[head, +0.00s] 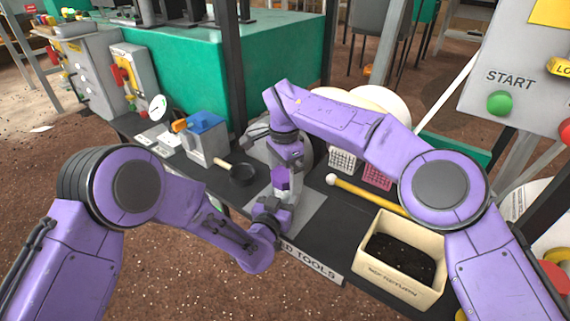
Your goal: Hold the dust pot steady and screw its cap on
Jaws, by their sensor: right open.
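My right gripper (285,167) points down over the middle of the black bench, with its jaws open. A small dark purple piece (281,180), which looks like the cap or top of the dust pot, shows right at its fingertips. I cannot tell whether it touches the fingers or sits on the pot. My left gripper (277,205) reaches in low from the left, just under the right one. Its fingers are mostly hidden by its own wrist, so I cannot tell its jaws. The pot's body is not clearly visible between the two grippers.
The bench (335,225) holds a black pan (243,174) with a wooden handle, a blue-topped grey box (206,138), a yellow stick (370,195) with a white ball end, and a cream bin (437,285) with dark contents. White (342,160) and pink (377,178) baskets stand behind.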

